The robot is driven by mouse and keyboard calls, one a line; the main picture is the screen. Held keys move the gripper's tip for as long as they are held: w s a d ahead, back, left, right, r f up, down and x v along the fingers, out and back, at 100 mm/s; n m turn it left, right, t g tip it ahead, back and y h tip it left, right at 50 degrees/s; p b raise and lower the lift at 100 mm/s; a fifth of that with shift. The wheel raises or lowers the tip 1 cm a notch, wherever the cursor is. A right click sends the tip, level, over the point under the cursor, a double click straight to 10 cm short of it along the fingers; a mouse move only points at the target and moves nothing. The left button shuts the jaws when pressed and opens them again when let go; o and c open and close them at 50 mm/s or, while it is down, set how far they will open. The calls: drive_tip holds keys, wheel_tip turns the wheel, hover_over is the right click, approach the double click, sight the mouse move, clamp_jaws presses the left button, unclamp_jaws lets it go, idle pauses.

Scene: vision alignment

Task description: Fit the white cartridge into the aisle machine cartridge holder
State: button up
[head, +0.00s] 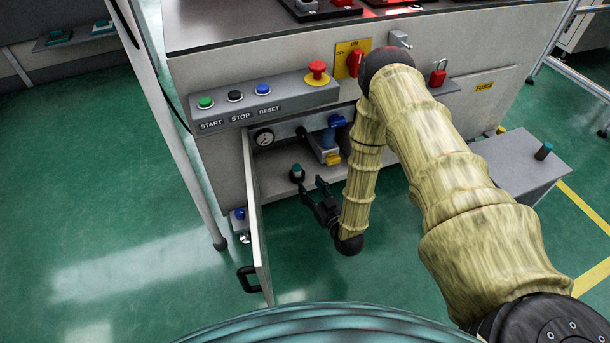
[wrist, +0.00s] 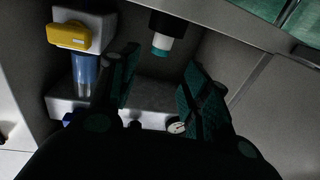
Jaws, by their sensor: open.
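A small cylinder stands on the floor of the machine's open lower compartment. It shows a teal top (head: 297,169) in the head view. In the wrist view it has a black body, a white band (wrist: 161,41) and a teal end; I cannot tell if the white part is the cartridge seated in a black holder. My gripper (head: 311,185) is open and empty, just in front and right of it at the compartment's mouth. In the wrist view the cylinder lies between my spread fingers (wrist: 160,68) in the picture, apparently beyond them, and no contact shows.
A blue filter (wrist: 87,75) with a yellow handle (wrist: 73,36) is beside the cylinder. A pressure gauge (head: 263,138) is on the back panel. The open door (head: 259,240) stands left of my gripper. A grey cabinet (head: 522,165) with another teal-topped piece (head: 544,151) is right.

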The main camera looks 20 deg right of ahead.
drive_tip(key=s+a+f+g, duration=0.2)
drive_tip(key=s+f+g, duration=0.25)
drive_tip(key=s, duration=0.35)
drive_tip(key=s+a+f+g, duration=0.2)
drive_tip(key=s+f+g, duration=0.25)
drive_tip(key=s, duration=0.35)
drive_tip(key=s+d+r+m+g+h, duration=0.1)
drive_tip(key=s+g, duration=0.3)
drive_tip(key=s, duration=0.7)
drive_tip(key=s+d+r+m+g+h, duration=0.1)
drive_tip(key=s+g, duration=0.3)
drive_tip(key=s, duration=0.7)
drive_tip(key=shift+r+g+h, duration=0.4)
drive_tip(key=shift+r, duration=0.2)
drive_tip(key=shift+s, duration=0.1)
wheel_tip(320, 180, up, 43)
drive_tip(key=p, duration=4.3)
